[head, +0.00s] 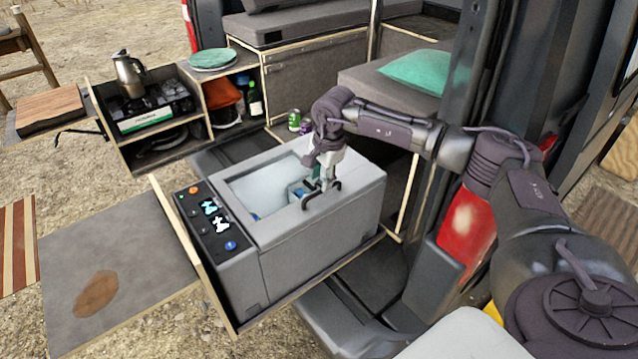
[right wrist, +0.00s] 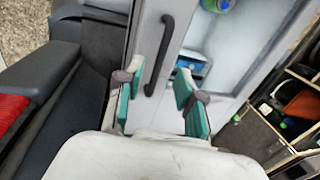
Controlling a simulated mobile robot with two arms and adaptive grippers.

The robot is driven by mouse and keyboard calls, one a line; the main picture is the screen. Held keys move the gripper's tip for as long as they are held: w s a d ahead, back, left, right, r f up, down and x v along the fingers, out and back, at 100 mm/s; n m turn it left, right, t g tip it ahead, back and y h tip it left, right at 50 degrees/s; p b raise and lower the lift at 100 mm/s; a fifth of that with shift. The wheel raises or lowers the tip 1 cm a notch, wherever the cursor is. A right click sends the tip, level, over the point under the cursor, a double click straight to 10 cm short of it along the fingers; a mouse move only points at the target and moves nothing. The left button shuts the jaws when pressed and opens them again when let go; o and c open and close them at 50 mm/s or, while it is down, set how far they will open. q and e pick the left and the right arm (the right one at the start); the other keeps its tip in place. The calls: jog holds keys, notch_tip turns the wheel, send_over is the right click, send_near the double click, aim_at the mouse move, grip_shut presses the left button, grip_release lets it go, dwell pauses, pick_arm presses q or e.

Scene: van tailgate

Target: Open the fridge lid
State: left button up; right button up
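The grey fridge (head: 305,257) sits on a pulled-out van drawer, its control panel at the left end. Its lid (head: 262,181) lies flat on top and looks shut, with a pale see-through window. A blue item (right wrist: 194,65) shows through the window. A black bar handle (right wrist: 160,55) runs along the lid's grey edge. My right gripper (head: 322,180) is over this edge, pointing down. In the right wrist view the right gripper (right wrist: 158,98) is open, its green-padded fingers apart with the handle's near end between them; contact cannot be told. My left gripper is out of view.
A green can (head: 294,120) stands behind the fridge. A kitchen drawer (head: 155,115) with a kettle (head: 129,73) is at the back left. The van's door pillar (head: 465,100) stands close to my right arm. Open ground lies at the left.

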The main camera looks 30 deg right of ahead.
aim_at(318, 192)
jog(key=shift+w+a+f+p, duration=0.1)
jog(key=shift+w+f+p, duration=0.15)
jog(key=shift+f, duration=0.9)
jog(key=shift+w+f+p, duration=0.15)
jog(key=shift+w+f, duration=0.05)
jog(key=shift+f, duration=0.95)
grip_shut()
